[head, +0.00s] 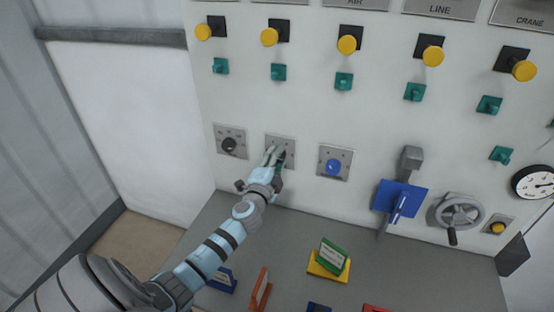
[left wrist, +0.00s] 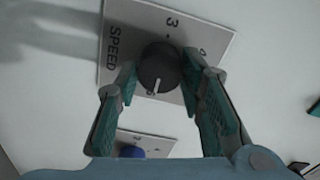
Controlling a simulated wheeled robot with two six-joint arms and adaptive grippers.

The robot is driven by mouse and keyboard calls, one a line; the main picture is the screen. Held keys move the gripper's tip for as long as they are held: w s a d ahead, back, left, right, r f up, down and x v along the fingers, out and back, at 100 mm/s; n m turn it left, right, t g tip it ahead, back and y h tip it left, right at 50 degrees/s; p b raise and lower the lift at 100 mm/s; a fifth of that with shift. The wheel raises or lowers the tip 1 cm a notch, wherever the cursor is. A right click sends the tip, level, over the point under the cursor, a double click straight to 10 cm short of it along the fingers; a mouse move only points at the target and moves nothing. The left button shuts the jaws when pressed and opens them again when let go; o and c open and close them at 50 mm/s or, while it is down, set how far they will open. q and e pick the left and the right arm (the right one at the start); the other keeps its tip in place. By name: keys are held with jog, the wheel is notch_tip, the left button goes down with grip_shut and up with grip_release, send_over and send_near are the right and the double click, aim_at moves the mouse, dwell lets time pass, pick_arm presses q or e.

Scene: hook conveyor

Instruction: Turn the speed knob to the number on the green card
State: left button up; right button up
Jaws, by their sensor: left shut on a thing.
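The speed knob (left wrist: 158,68) is black and round with a white pointer mark. It sits on a grey plate (left wrist: 116,22) lettered SPEED with numbers such as 3 around it. In the left wrist view the mark points toward the bottom of the picture. My left gripper (head: 275,157) is at this plate (head: 279,139) in the head view, hiding the knob there. Its fingers stand on both sides of the knob, shut on it. The green card (head: 333,251) stands on a yellow holder (head: 327,267) on the grey desk. Its print is too small to read. My right gripper is out of view.
A black knob (head: 229,144) is on the plate to the left and a blue knob (head: 333,166) on the plate to the right. Farther right are a blue lever box (head: 396,198) and a handwheel (head: 459,212). Yellow buttons and green switches line the panel above.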

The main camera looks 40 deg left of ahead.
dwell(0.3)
pick_arm(q)
jog(key=o, duration=1.2)
jog(key=shift+c, duration=0.2)
jog(key=v, duration=1.2)
jog(key=shift+w, duration=0.15)
jog(key=shift+d+f, duration=0.1)
